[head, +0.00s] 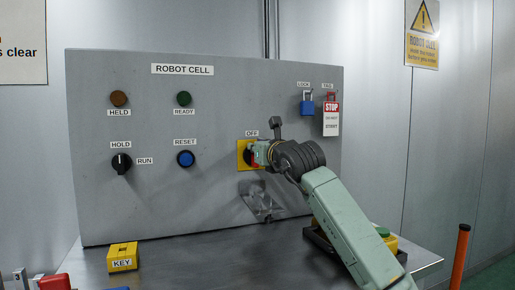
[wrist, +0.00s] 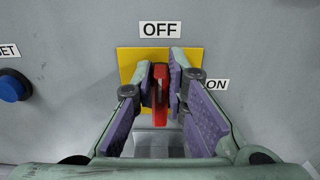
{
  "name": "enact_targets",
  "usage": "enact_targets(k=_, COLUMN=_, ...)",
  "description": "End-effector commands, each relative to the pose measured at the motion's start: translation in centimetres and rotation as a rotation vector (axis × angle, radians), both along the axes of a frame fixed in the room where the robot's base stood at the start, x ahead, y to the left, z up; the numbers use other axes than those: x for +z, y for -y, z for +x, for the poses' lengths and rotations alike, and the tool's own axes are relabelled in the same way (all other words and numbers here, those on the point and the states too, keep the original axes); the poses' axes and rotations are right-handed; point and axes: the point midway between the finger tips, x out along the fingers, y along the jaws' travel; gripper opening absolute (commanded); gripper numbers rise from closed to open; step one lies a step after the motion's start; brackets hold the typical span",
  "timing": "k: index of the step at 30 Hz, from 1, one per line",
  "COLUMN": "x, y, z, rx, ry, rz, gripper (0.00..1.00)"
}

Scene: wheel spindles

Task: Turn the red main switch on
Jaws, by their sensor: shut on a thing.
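The red main switch (wrist: 160,92) sits on a yellow plate (wrist: 128,62) on the grey panel, with an OFF label above and an ON label to the right. In the wrist view its red handle stands upright, lined up below OFF. My gripper (wrist: 161,84) has its purple-padded fingers on both sides of the handle and is shut on it. In the head view my gripper (head: 258,153) reaches the yellow plate (head: 241,147) from the lower right and hides most of the switch.
The panel also has a HOLD/RUN knob (head: 122,163), a blue reset button (head: 185,159), a blue padlock (head: 307,106) and a STOP tag (head: 331,118). A yellow KEY block (head: 123,257) stands on the metal table at left. A green button (head: 382,232) is beside my arm.

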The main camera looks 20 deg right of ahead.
Motion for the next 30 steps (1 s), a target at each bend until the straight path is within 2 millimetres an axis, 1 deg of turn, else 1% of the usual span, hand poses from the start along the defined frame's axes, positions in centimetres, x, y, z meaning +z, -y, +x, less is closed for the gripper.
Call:
enact_targets(k=1, x=-0.01, y=0.01, z=0.00, rx=0.000, ry=0.000, rz=0.000, gripper=0.03)
enact_targets(k=3, x=-0.01, y=0.02, z=-0.01, rx=0.000, ry=0.000, rz=0.000, gripper=0.00)
enact_targets(k=17, x=-0.14, y=0.09, z=-0.02, rx=0.000, ry=-0.001, rz=0.027, gripper=0.00)
enact_targets(k=23, x=-0.37, y=0.26, z=0.02, rx=0.001, ry=-0.004, rz=0.120, gripper=0.00)
enact_targets(k=30, x=-0.61, y=0.82, z=0.04, rx=0.001, ry=-0.010, rz=0.319, gripper=0.00)
